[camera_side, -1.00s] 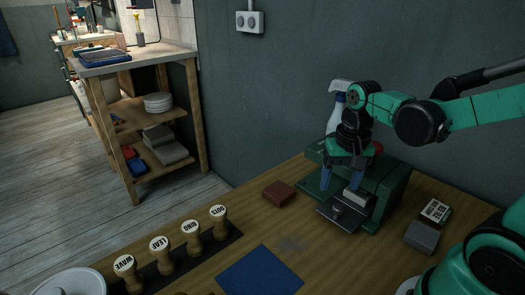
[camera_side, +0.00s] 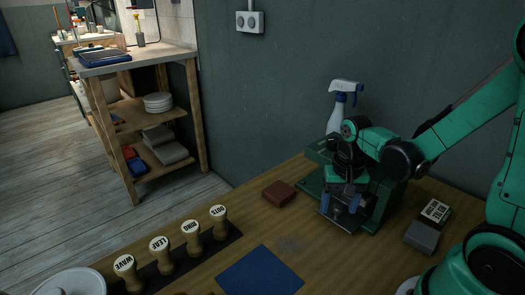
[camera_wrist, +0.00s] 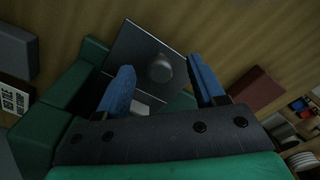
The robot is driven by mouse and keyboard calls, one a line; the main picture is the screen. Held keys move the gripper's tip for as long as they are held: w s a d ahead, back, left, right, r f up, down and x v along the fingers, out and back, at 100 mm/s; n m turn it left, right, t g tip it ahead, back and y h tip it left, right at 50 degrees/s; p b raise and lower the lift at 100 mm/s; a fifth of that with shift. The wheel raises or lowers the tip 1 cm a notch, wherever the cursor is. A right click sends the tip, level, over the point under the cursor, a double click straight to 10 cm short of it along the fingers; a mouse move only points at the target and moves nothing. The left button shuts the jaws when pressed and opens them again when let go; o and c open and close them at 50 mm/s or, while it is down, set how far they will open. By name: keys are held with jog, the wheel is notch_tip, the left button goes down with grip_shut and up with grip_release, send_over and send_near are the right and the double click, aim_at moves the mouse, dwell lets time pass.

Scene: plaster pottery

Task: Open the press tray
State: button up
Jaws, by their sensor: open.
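The green press (camera_side: 377,205) stands on the table against the wall. Its flat grey metal tray (camera_side: 343,222) sticks out of the front; it also shows in the wrist view (camera_wrist: 135,50). A round dark knob (camera_wrist: 160,68) stands on the tray. My gripper (camera_side: 340,205) points down over the tray with its two blue fingers apart. In the wrist view my gripper (camera_wrist: 162,80) has the knob between and slightly beyond its fingertips, with no visible contact. In the side view my fingers hide the knob.
A reddish-brown block (camera_side: 278,193) lies left of the press, and a spray bottle (camera_side: 341,105) stands behind it. A grey block (camera_side: 422,237) and a labelled box (camera_side: 436,211) lie to the right. Several wooden stamps (camera_side: 191,236) and a blue mat (camera_side: 260,273) are at the front left.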

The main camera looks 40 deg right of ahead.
grip_shut()
dwell(1.4)
